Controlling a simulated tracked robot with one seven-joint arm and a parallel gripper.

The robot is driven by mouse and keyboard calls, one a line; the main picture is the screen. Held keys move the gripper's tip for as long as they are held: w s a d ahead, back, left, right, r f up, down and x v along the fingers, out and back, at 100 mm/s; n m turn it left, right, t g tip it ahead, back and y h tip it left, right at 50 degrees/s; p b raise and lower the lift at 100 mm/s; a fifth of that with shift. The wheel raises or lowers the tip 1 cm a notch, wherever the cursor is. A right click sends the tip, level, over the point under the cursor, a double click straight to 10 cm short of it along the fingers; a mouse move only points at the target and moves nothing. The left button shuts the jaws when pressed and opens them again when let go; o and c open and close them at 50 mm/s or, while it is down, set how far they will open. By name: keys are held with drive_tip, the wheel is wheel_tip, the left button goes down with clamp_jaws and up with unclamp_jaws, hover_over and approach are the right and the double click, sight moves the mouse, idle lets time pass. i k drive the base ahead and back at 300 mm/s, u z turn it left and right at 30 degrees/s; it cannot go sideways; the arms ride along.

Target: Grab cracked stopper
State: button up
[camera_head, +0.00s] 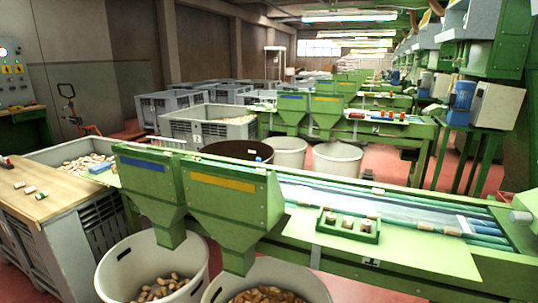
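Small cork stoppers lie in several places. A few stoppers (30,190) lie on the wooden board at the left. They are too small here to tell which one is cracked. My gripper is not in view.
The green machine (400,262) spans the front right, with two hoppers (232,195) above white bins (120,268) of stoppers. A grey crate (105,222) with stoppers stands left, partly under the wooden board (60,190). More crates and machines stand behind.

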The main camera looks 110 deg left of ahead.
sight(19, 185)
drive_tip(key=z, duration=0.05)
drive_tip(key=k, duration=1.05)
drive_tip(key=u, duration=0.05)
drive_tip(key=i, duration=0.2)
drive_tip(key=u, duration=3.3)
drive_tip(key=i, duration=0.15)
drive_tip(key=u, duration=1.55)
drive_tip(key=k, duration=0.6)
drive_tip(key=u, duration=0.05)
